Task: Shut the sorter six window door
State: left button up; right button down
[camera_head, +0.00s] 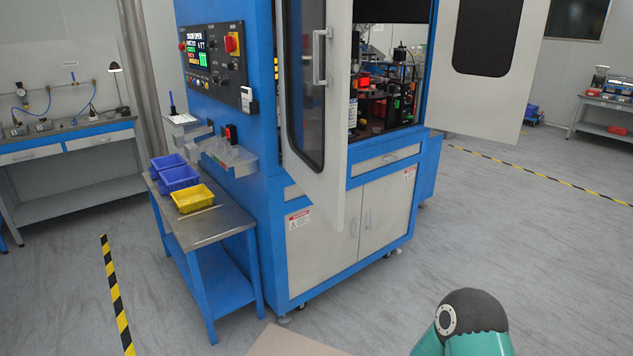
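The blue and white sorter (265,195) stands in the middle of the view, with its upper work chamber (385,90) exposed. Two white doors with dark windows stand open. The other door (525,80) stands out to the right. I cannot tell whether one or both are the door named in the task. A teal and dark arm part of mine shows at the bottom right. Neither gripper is in view.
A blue side table (215,225) with blue and yellow bins (193,198) stands against the sorter's left side. A control panel (213,65) with a lit screen faces left. A workbench (75,140) is at the far left. The grey floor in front and to the right is clear.

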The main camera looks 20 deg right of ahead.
aim_at(298, 52)
jog(key=i, duration=0.9)
jog(key=u, duration=0.05)
